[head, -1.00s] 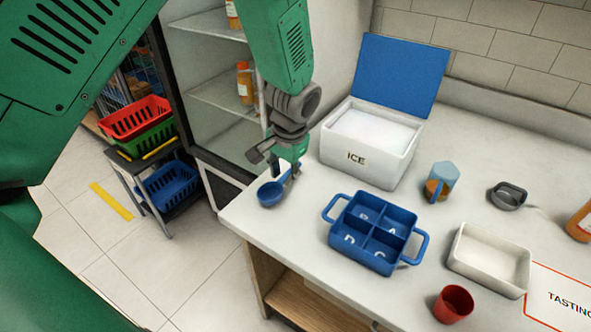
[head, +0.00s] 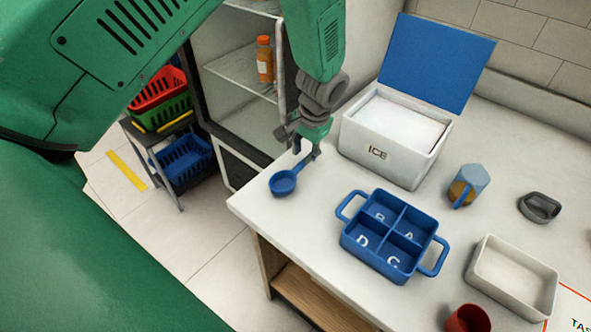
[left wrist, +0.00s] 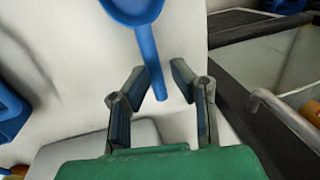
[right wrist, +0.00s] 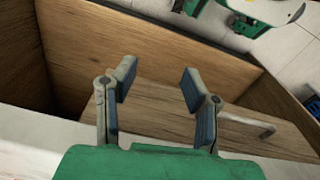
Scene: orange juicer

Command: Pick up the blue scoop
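The blue scoop (head: 284,182) lies on the white counter near its left corner, its bowl toward the front and its handle pointing back to my left gripper. My left gripper (head: 311,153) is over the handle end. In the left wrist view, the scoop's handle (left wrist: 152,60) runs down between the two fingertips of the left gripper (left wrist: 158,82), which stand apart with a gap on each side. The bowl is cut off at the top of that view. My right gripper (right wrist: 158,84) is open and empty, facing wooden panels; it is not seen in the head view.
A blue divided caddy (head: 345,238) marked A to D stands right of the scoop. Behind it is an open white ice box (head: 385,155). A jug (head: 468,185), a white tray (head: 472,282) and a red cup (head: 468,319) are further right. A glass-shelved fridge (head: 235,70) stands at the left.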

